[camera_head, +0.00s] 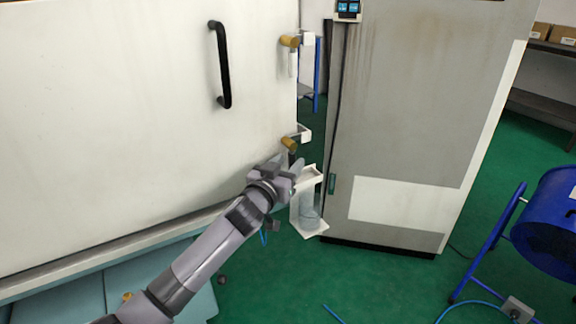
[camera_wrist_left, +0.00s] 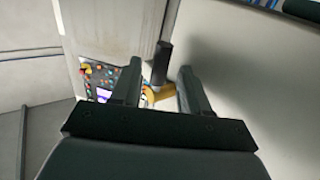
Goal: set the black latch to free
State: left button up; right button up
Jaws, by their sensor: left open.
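The black latch looks like the short dark grip (camera_wrist_left: 161,62) beside a yellow piece (camera_wrist_left: 158,95) in the left wrist view. In the head view a yellow knob (camera_head: 288,143) sits at the lower right edge of the white panel, and the latch there is mostly hidden by my gripper. My left gripper (camera_head: 286,168) is open just below that knob. In the left wrist view its fingers (camera_wrist_left: 160,72) stand to either side of the dark grip, apart from it as far as I can tell. My right gripper is not in view.
A second yellow knob (camera_head: 289,41) sits higher on the panel edge, with a black bar handle (camera_head: 222,65) to its left. A white holder with a clear container (camera_head: 307,205) hangs right of my gripper. A grey cabinet (camera_head: 400,110) stands beyond. Green floor (camera_head: 370,285) is open in front.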

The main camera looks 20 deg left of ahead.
pick_arm(q)
jog(key=shift+w, duration=0.25)
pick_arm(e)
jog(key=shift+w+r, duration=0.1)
pick_arm(q)
grip_shut()
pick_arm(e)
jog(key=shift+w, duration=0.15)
